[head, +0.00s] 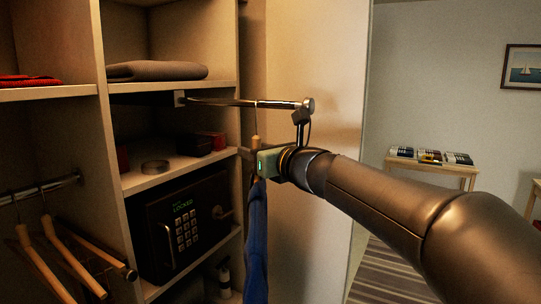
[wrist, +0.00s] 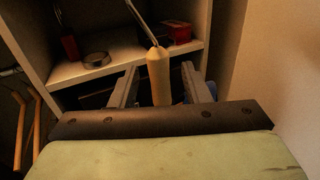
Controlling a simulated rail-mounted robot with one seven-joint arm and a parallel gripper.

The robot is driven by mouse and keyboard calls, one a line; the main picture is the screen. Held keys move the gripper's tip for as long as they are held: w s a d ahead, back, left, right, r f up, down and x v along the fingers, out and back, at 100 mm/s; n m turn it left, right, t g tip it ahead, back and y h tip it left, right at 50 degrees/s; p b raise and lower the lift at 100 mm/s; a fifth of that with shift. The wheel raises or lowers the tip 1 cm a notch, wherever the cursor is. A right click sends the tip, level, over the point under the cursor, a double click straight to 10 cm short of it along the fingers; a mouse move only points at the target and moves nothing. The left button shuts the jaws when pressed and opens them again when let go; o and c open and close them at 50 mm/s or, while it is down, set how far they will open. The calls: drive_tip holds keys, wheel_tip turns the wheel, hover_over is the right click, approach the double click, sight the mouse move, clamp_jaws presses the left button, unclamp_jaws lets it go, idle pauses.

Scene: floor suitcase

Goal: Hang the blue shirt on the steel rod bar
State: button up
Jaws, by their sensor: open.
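The steel rod bar (head: 225,102) sticks out from the closet shelf and ends in a round knob. The blue shirt (head: 257,245) hangs below my gripper on a wooden hanger (head: 255,143). The hanger's thin hook reaches up to the rod and appears to be over it. My gripper (head: 247,153) is just below the rod, at the hanger's neck. In the wrist view, the hanger's wooden neck (wrist: 159,78) stands upright between my open fingers (wrist: 160,88), with gaps visible on both sides. Most of the shirt is hidden there.
A black safe (head: 182,225) sits on the shelf at left, below a shelf with a round dish (head: 155,167) and a dark box (head: 194,144). Empty wooden hangers (head: 62,255) hang on a lower left rail. A pale panel (head: 320,60) stands close behind my arm.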

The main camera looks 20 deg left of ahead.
drive_tip(key=b+v, duration=0.3)
drive_tip(key=v, duration=1.4)
drive_tip(key=s+d+f+n+g+h, duration=0.2)
drive_tip(key=d+f+n, duration=0.15)
drive_tip(key=f, duration=0.55)
drive_tip(key=s+d+f+n+g+h, duration=0.25)
drive_tip(key=f+n, duration=0.25)
drive_tip(key=f, duration=0.3)
drive_tip(key=s+d+f+n+g+h, duration=0.1)
drive_tip(key=s+d+f+n+h, duration=0.15)
drive_tip(key=f+n, duration=0.45)
drive_tip(key=s+d+f+n+g+h, duration=0.4)
drive_tip(key=s+d+f+n+h, duration=0.3)
drive_tip(key=f, duration=0.9)
drive_tip(key=s+d+n, duration=0.3)
drive_tip(key=s+d, duration=0.2)
drive_tip(key=d, duration=0.1)
drive_tip(key=shift+s+d+f, duration=0.2)
drive_tip(key=shift+d+f, duration=0.05)
drive_tip(key=shift+f, duration=0.1)
drive_tip(key=shift+g, duration=0.25)
